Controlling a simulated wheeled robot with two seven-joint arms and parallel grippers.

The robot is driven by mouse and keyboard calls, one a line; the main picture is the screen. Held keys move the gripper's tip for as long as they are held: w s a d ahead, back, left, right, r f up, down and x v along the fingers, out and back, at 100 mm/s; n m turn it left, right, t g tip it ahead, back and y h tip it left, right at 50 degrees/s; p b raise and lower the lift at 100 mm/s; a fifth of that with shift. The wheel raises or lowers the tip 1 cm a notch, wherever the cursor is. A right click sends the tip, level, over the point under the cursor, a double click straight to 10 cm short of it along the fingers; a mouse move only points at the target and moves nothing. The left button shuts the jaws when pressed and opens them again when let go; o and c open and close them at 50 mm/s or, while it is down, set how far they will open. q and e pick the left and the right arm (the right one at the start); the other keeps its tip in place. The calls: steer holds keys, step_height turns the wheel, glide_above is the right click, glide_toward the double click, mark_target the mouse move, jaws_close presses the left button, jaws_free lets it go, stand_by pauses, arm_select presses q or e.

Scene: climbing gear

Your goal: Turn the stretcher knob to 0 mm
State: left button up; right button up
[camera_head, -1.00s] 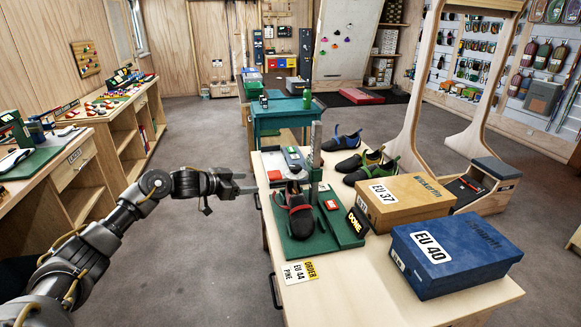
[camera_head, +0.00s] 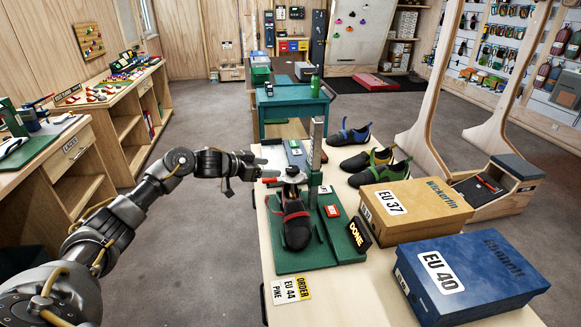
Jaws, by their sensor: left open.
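The stretcher stands on the near table, with a green base (camera_head: 345,243) and a metal post (camera_head: 315,160). A black shoe with red trim (camera_head: 296,228) is on it, toe toward me. A small silver piece (camera_head: 293,173), which looks like the knob, sits above the shoe's heel; its setting is too small to read. My left gripper (camera_head: 262,167) is open and empty, just left of that piece, pointing right. I cannot tell whether they touch. A small red part (camera_head: 270,180) shows just below the fingertips. My right gripper is out of view.
A red button (camera_head: 332,211) and a "DONE" sign (camera_head: 359,236) are on the base's right. An "EU 44 PIKE" order card (camera_head: 291,289) lies in front. Boxes EU 37 (camera_head: 415,209) and EU 40 (camera_head: 470,275) and several shoes (camera_head: 378,168) fill the table's right side.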

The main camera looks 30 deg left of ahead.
mark_target(292, 168)
arm_select(q)
steer(key=p+x, duration=0.1)
steer(key=x, duration=0.7)
steer(key=shift+w+d+f, duration=0.15)
steer(key=shift+w, duration=0.1)
steer(key=shift+w+d+f, duration=0.1)
steer(key=shift+w+f, duration=0.15)
steer(key=shift+w, duration=0.05)
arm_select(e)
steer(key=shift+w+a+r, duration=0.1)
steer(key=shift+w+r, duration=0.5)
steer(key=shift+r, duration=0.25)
